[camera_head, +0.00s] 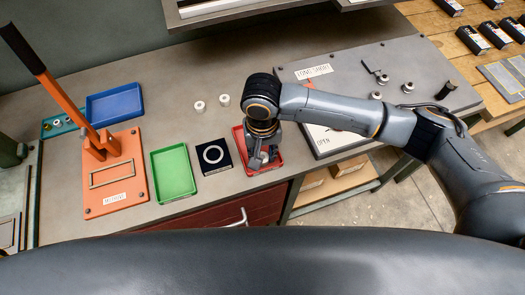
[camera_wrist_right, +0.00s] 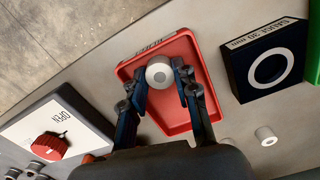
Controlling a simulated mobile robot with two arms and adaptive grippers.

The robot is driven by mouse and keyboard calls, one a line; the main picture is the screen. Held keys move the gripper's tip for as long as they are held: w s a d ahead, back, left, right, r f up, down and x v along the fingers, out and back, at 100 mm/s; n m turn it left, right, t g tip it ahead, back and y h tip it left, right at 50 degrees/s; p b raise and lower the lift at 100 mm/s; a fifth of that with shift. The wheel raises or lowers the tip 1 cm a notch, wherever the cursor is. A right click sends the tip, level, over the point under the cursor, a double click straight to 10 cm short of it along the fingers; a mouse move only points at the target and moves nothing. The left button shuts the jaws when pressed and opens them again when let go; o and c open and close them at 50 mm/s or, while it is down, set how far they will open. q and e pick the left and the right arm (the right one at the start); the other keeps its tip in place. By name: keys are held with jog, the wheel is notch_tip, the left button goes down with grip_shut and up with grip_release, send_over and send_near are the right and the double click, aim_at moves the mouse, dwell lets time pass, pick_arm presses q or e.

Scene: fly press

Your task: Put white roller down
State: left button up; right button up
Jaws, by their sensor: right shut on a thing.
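My right gripper (camera_head: 262,160) points down over the red tray (camera_head: 238,138). In the right wrist view the right gripper (camera_wrist_right: 158,78) has its two fingers closed on the sides of a white roller (camera_wrist_right: 159,71). I cannot tell whether the roller touches the tray floor. Two other white rollers (camera_head: 199,106) (camera_head: 224,100) stand on the grey bench. My left gripper is not in view.
A black gauge block (camera_head: 213,157) with a white ring sits left of the red tray, beside a green tray (camera_head: 173,171). Further left are a blue tray (camera_head: 114,104) and an orange press (camera_head: 115,170). A grey panel (camera_head: 425,70) with fittings lies to the right.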

aim_at(262, 156)
jog(key=shift+f, duration=0.1)
jog(key=o, duration=1)
jog(key=shift+c, duration=0.2)
notch_tip(262, 156, up, 12)
jog(key=b, duration=0.1)
jog(key=shift+w+b, duration=0.2)
jog(key=shift+b, duration=0.2)
